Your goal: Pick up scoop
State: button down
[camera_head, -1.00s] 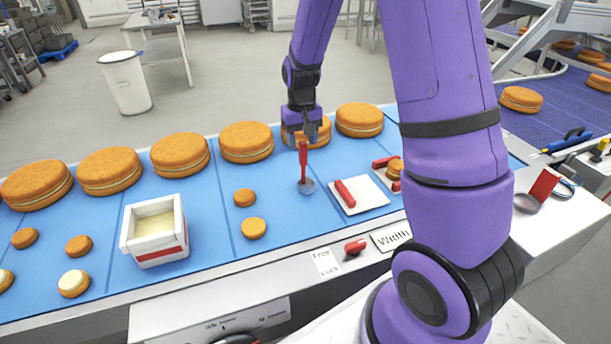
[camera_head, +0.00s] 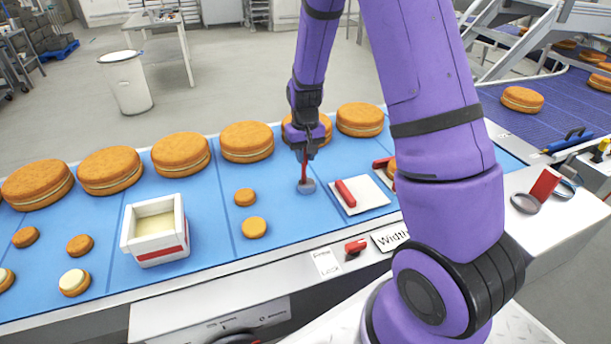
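The scoop (camera_head: 306,186) stands on the blue belt, its grey round bowl at the bottom and its red handle rising almost upright. My gripper (camera_head: 304,154) points down over it, with its fingers at the upper part of the red handle. The fingers cover the top of the handle. From this view I cannot tell whether they are closed on it or only around it.
A white tub of cream (camera_head: 155,232) stands on the blue belt (camera_head: 215,210) to the left. A white tray (camera_head: 371,194) with a red-handled tool lies right of the scoop. Large cakes (camera_head: 246,142) line the back; small cakes (camera_head: 254,228) lie left of the scoop.

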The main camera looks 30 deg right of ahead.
jog(key=shift+r, duration=0.1)
jog(key=shift+r, duration=0.45)
jog(key=s+a+r, duration=0.1)
jog(key=s+r, duration=0.1)
jog(key=s, duration=0.5)
jog(key=s+a+r, duration=0.2)
jog(key=s, duration=0.6)
jog(key=shift+s+a, duration=0.2)
jog(key=shift+s, duration=0.1)
